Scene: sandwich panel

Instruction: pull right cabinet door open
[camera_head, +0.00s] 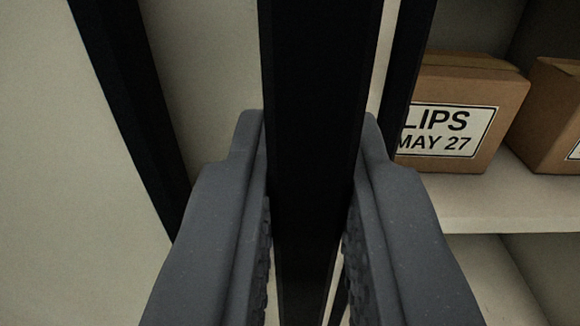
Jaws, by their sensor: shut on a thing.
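My gripper (309,180) is in the lower middle of the view, with one grey finger on each side of a dark upright bar. It is shut on this bar, the door handle (315,90), which runs from the top edge down between the fingers. The right cabinet door cannot be told apart with certainty; a pale panel (205,75) shows behind and left of the handle. To the right of the handle the inside of the cabinet is in view. The lower end of the handle is partly hidden by the fingers.
A cardboard box (480,85) labelled "LIPS MAY 27" stands on a white shelf (510,205) at the right. A second box (558,110) is beside it, cut off by the edge. A black slanted strip (130,95) crosses the left side.

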